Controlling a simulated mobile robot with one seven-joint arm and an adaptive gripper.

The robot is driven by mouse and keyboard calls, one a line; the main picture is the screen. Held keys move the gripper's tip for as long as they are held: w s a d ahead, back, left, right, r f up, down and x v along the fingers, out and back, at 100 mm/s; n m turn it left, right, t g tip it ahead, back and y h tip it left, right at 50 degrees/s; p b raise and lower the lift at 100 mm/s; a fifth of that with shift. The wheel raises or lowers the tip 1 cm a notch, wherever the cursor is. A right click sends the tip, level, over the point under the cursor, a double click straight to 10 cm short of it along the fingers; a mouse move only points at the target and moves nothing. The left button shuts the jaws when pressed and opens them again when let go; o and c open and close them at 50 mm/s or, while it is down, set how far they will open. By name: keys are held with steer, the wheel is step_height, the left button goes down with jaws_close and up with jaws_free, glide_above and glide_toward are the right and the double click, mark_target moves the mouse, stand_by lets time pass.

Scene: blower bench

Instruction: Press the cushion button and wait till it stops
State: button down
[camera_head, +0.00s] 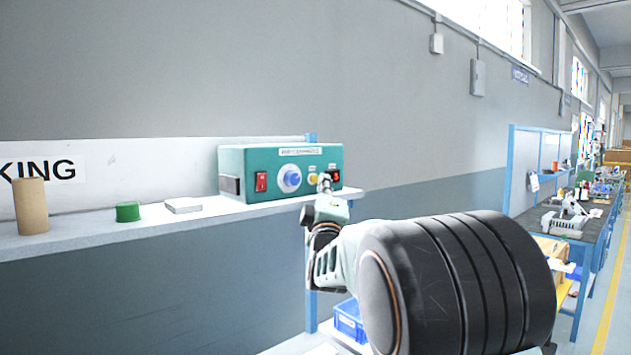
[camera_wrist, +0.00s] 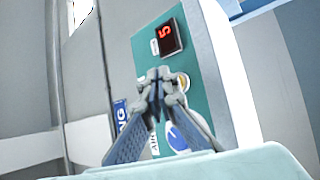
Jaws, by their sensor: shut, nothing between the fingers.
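The green control box (camera_head: 232,160) stands on the shelf in the head view and fills the middle of the wrist view (camera_wrist: 205,100). Its round yellow button (camera_head: 313,179) sits right of a blue knob (camera_head: 291,179). In the wrist view the yellow button (camera_wrist: 184,82) is partly hidden behind my fingertips. A red lit display (camera_wrist: 166,37) shows a digit that looks like 5. My gripper (camera_head: 325,181) is shut and empty, its tips (camera_wrist: 160,76) just in front of the panel by the button. I cannot tell whether they touch it.
A red switch (camera_head: 261,182) is at the box's left. On the shelf (camera_head: 90,232) stand a brown cylinder (camera_head: 31,206), a green cap (camera_head: 128,211) and a white flat block (camera_head: 183,205). A blue bin (camera_head: 349,320) is below. A workbench (camera_head: 578,225) stands at right.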

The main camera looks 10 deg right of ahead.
steer(key=shift+w+a, duration=0.2)
steer(key=shift+w, duration=0.05)
steer(key=shift+w+a, duration=0.2)
steer(key=shift+w, duration=0.1)
stand_by(0.7)
steer(key=shift+s+b, duration=0.1)
steer(key=shift+b, duration=0.25)
steer(key=shift+s+d+b, duration=0.4)
steer(key=shift+s+b, duration=0.2)
steer(key=s+d+b, duration=0.1)
steer(key=s, duration=0.1)
steer(key=s+d+b, duration=0.1)
steer(key=s+b, duration=0.1)
steer(key=shift+d, duration=0.4)
stand_by(0.4)
